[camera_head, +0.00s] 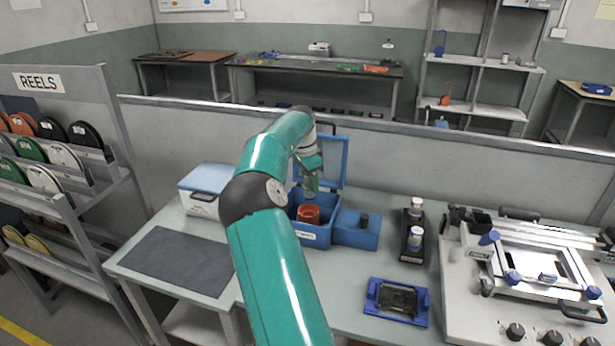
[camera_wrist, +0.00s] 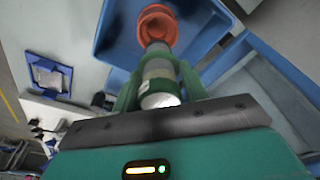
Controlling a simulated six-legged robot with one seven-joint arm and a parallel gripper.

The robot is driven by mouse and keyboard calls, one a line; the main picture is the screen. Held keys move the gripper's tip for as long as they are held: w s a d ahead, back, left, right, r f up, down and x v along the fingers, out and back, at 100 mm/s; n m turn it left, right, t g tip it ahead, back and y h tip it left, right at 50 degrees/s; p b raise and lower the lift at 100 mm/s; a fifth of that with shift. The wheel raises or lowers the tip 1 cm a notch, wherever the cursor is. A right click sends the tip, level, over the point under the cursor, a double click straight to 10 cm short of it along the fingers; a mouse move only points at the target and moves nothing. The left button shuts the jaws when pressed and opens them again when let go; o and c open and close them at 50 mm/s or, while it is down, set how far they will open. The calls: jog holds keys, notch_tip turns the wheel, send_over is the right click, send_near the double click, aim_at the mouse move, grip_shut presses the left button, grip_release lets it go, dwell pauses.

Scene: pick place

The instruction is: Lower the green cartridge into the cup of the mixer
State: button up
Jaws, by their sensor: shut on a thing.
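The mixer (camera_head: 312,236) is a blue box on the bench with its lid (camera_head: 334,158) raised at the back. Its orange-red cup (camera_head: 308,214) sits inside, and the cup also shows in the wrist view (camera_wrist: 157,22).
A blue block with a dark knob (camera_head: 357,231) adjoins the mixer at right. A black holder (camera_head: 411,243) with bottles stands further right, and a blue frame (camera_head: 397,302) lies in front. A white box with a blue lid (camera_head: 204,190) and dark mat (camera_head: 180,260) are at left.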

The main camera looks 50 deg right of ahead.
aim_at(309, 191)
jog(key=shift+w+a+f, duration=0.15)
jog(key=shift+f, duration=2)
jog(key=shift+f, duration=2.1)
